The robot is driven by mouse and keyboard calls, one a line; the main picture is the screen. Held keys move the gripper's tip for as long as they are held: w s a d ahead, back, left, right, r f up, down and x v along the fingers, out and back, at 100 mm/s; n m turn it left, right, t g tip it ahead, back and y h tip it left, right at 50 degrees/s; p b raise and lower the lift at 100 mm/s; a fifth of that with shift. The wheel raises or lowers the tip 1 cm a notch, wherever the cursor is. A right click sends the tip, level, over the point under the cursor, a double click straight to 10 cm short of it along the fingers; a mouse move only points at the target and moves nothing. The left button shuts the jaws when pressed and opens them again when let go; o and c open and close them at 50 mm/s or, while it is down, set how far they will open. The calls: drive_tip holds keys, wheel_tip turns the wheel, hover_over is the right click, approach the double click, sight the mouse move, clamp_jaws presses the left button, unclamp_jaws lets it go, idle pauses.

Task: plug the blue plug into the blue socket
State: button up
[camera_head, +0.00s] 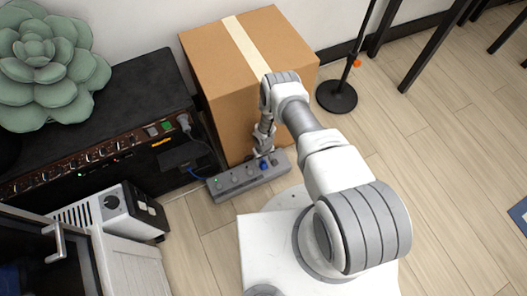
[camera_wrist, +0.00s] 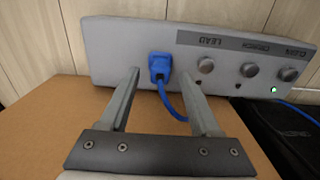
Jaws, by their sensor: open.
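The blue plug (camera_wrist: 160,66) sits against the face of a grey box (camera_wrist: 120,45), with its blue cable (camera_wrist: 170,103) hanging from it. It also shows as a small blue spot in the head view (camera_head: 264,165). The blue socket is not visible; the plug covers that part of the face, and I cannot tell how deep the plug sits. My gripper (camera_wrist: 160,76) is open, one finger on each side of the plug, with gaps between the fingers and the plug. In the head view my gripper (camera_head: 264,147) is above the grey box (camera_head: 225,190).
The grey box has several knobs (camera_wrist: 205,66) and a label strip. A large cardboard box (camera_head: 225,85) stands right behind it. A black rack unit (camera_head: 150,95) and a white device (camera_head: 120,212) are to the left. Open wooden floor (camera_head: 450,150) lies to the right.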

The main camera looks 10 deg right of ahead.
wheel_tip(320, 180, up, 17)
drive_tip(key=p, duration=0.6)
drive_tip(key=shift+f, duration=0.2)
